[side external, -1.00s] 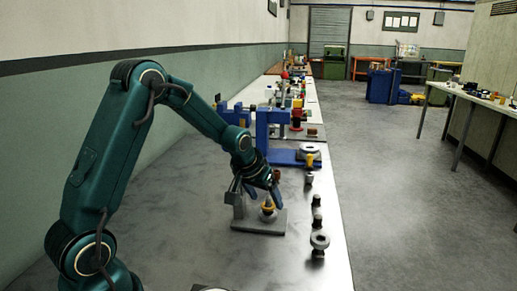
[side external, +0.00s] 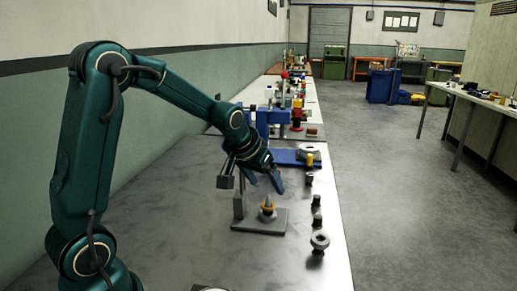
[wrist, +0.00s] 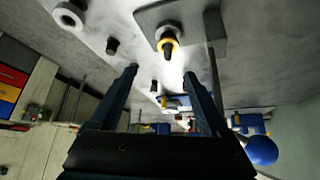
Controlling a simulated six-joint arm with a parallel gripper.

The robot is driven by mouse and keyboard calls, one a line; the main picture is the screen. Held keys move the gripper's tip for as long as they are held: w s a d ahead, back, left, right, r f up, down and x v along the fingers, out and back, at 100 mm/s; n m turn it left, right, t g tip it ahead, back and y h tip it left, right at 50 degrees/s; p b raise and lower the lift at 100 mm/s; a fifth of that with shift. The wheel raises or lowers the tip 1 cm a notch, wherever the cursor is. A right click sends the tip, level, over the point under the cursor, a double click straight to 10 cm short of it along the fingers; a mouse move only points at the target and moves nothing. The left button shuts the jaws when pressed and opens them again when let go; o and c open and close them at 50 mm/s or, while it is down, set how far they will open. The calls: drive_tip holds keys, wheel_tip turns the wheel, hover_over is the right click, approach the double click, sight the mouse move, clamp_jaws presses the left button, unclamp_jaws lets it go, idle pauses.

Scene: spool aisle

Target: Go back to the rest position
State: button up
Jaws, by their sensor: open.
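My gripper (side external: 262,181) is open and empty in the side external view.
A grey flanged spool (side external: 319,243) and several small dark cylinders (side external: 317,219) stand along the bench's right edge. A blue fixture (side external: 285,156) stands behind my gripper. The bench (side external: 175,215) left of the plate is clear.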

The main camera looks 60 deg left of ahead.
drive_tip(key=s+d+r+m+t+h, duration=0.1)
drive_tip(key=s+d+r+m+t, duration=0.1)
drive_tip(key=s+d+r, duration=0.65)
drive_tip(key=s+d+f+m+g+h, duration=0.1)
drive_tip(key=s+d+f+m+g, duration=0.1)
drive_tip(key=s, duration=0.9)
wheel_tip(320, 180, down, 2)
drive_tip(key=shift+s+d+f+g, duration=0.2)
drive_tip(key=shift+s+d+g, duration=0.1)
drive_tip(key=shift+d, duration=0.55)
